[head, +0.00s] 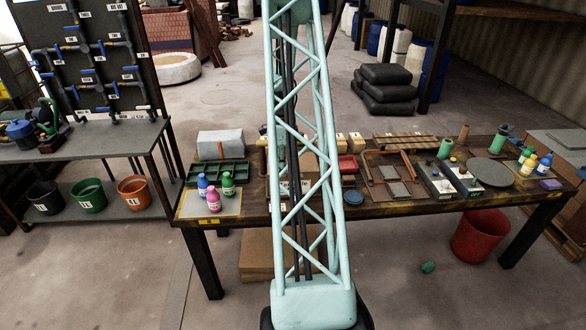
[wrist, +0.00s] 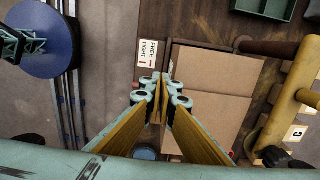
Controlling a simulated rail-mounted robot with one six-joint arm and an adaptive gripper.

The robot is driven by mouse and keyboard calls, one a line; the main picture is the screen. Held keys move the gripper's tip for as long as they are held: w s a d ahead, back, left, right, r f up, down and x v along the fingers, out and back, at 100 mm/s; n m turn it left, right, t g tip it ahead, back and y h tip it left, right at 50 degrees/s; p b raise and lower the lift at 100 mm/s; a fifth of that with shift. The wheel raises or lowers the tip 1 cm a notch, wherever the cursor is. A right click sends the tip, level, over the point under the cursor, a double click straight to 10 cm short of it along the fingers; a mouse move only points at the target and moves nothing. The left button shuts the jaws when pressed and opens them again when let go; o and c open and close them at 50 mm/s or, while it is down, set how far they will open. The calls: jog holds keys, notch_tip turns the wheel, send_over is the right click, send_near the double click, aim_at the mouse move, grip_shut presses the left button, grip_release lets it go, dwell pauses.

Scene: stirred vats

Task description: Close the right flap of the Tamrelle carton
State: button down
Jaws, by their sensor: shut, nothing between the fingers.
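Brown cardboard panels (wrist: 214,75), which look like the top of a carton, lie below and right of my gripper in the wrist view. A seam runs between an upper and a lower panel. I read no name on them, and I cannot tell which panel is the right flap or how far it stands open. My gripper (wrist: 162,84) is shut and empty, its fingertips over the left part of the cardboard. I cannot tell whether they touch it. In the head view my arm hides the gripper and most of the carton's area on the workbench (head: 385,208).
In the wrist view a yellow pipe fixture (wrist: 290,95) stands right of the cardboard, and a FREE/TIGHT label (wrist: 147,52) lies left of it. The head view shows a green tray (head: 218,173), bottles (head: 213,200) and a blue disc (head: 352,196) on the bench. A red bucket (head: 482,236) stands on the floor.

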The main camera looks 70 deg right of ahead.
jog(key=shift+r, duration=0.6)
jog(key=w+a+r+p, duration=0.2)
jog(key=w+r, duration=0.4)
jog(key=r, duration=0.5)
jog(key=shift+w+a, duration=0.15)
jog(key=shift+a, duration=0.35)
dwell(0.8)
